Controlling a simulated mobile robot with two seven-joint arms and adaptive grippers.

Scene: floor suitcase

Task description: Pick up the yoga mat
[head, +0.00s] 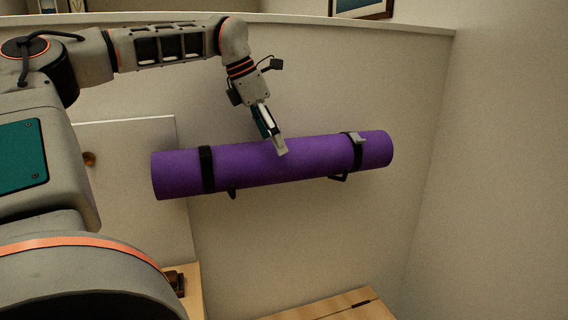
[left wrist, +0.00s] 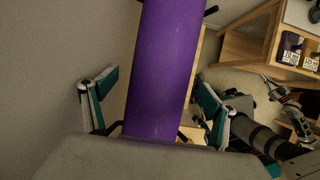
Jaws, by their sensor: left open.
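The purple rolled yoga mat (head: 310,157) lies level against the wall, held by two black wall brackets with straps near its ends. My left gripper (head: 281,150) comes in from above in the head view and overlaps the middle of the mat. In the left wrist view the mat (left wrist: 162,65) runs between the two spread fingers of my left gripper (left wrist: 155,105), with space on both sides. I cannot tell whether the fingers touch it. My right gripper does not show in the head view; an arm at the right of the wrist view is unclear.
A white cabinet door with a round knob (head: 89,159) is left of the mat. A wooden surface (head: 335,305) is below it. A wall ledge (head: 300,20) runs above, and a side wall (head: 490,170) stands to the right. Wooden shelves (left wrist: 245,50) show in the wrist view.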

